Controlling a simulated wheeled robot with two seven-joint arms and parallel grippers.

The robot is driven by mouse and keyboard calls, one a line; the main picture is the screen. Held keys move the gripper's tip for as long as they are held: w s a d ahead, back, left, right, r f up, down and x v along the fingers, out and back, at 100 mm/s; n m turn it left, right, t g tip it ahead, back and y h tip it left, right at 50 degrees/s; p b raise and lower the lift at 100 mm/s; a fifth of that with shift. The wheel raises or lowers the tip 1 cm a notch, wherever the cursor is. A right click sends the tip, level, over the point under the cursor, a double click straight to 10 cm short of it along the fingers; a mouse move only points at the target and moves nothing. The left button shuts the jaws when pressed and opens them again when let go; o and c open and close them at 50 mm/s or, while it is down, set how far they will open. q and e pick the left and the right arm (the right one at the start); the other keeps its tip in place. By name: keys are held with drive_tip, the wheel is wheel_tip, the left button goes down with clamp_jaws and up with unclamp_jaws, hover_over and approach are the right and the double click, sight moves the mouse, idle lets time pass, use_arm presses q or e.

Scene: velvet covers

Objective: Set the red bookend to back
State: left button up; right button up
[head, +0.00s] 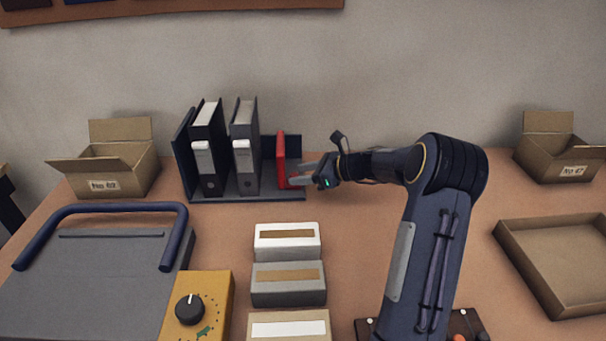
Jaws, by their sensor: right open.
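The red bookend (281,158) stands upright at the right part of the dark file rack (180,150), with a gap between it and the binders. Two dark binders with white labels, the left one (209,150) and the right one (244,150), stand in the rack to its left. My right gripper (300,176) is open, with its fingers right at the bookend's lower right side. I cannot tell whether they touch it. My left gripper is out of view.
Open cardboard boxes stand at the back left (112,165) and back right (562,150). A grey press with a blue handle (90,270) and a yellow dial box (200,305) fill the front left. A shallow tray (505,240) lies right.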

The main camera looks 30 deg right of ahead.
drive_tip(key=v, duration=0.7)
drive_tip(key=shift+s+d+r, duration=0.1)
drive_tip(key=shift+s+d, duration=0.15)
drive_tip(key=shift+s, duration=0.05)
